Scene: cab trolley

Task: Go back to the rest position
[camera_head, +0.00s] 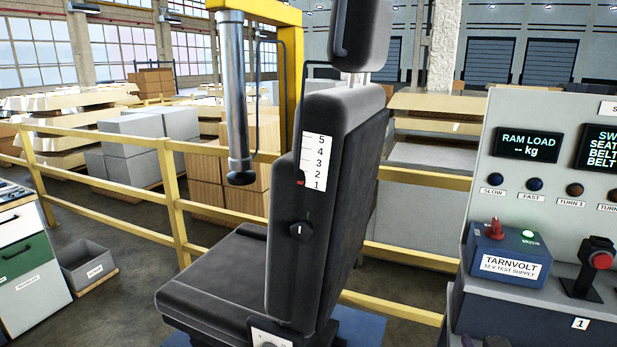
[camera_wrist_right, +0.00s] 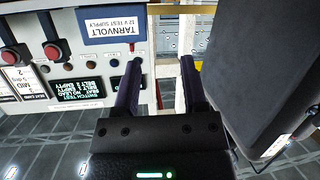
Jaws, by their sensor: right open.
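My right gripper (camera_wrist_right: 162,62) shows in the right wrist view with its two dark fingers apart and nothing between them. The control panel (camera_wrist_right: 70,60), seen upside down, lies to its left, and the dark seat (camera_wrist_right: 262,70) lies to its right. I cannot tell whether the fingers touch either one. In the head view no gripper shows clearly; small dark parts at the bottom right edge are too cut off to name. My left gripper is in neither view.
The black seat (camera_head: 334,190) with a 1-to-5 scale stands mid-view. A yellow railing (camera_head: 174,195) runs behind. A grey bin (camera_head: 87,268) sits at left.

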